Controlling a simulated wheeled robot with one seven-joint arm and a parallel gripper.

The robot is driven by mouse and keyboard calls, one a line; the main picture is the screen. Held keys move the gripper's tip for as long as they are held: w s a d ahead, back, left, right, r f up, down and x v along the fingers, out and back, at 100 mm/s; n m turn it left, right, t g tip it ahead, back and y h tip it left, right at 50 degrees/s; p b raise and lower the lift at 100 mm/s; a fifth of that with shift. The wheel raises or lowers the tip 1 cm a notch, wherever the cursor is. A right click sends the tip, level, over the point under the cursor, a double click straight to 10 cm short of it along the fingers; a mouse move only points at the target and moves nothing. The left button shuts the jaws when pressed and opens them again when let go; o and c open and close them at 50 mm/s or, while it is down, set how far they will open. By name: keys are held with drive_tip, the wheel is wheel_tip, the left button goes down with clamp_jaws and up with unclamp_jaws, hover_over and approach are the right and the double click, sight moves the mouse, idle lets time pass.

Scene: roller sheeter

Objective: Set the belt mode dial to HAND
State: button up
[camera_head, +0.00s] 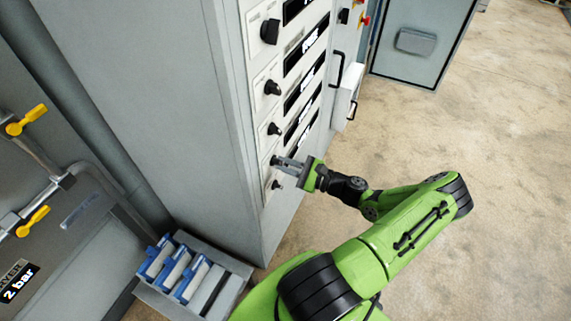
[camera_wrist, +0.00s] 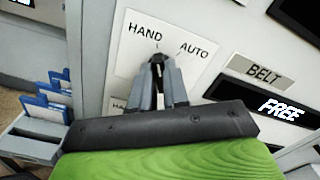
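The belt mode dial (camera_wrist: 157,60) is a small dark knob on a white plate (camera_wrist: 185,67) marked HAND at upper left and AUTO at upper right. The knob shows only in part between my fingertips, so I cannot tell which mark it points to. My gripper (camera_wrist: 157,68) has its two grey fingers on either side of the knob. I cannot tell whether they press on it.
A BELT label (camera_wrist: 264,72) and a display reading FREE (camera_wrist: 281,110) are right of the plate. Other black dials (camera_head: 273,87) sit above, and one dial (camera_head: 275,184) just below. A grey rack with blue-topped items (camera_head: 222,268) stands at the cabinet's foot. Open floor (camera_head: 470,130) lies to the right.

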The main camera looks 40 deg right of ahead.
drive_tip(key=o, duration=0.4)
drive_tip(key=v, duration=1.5)
drive_tip(key=shift+s, duration=0.4)
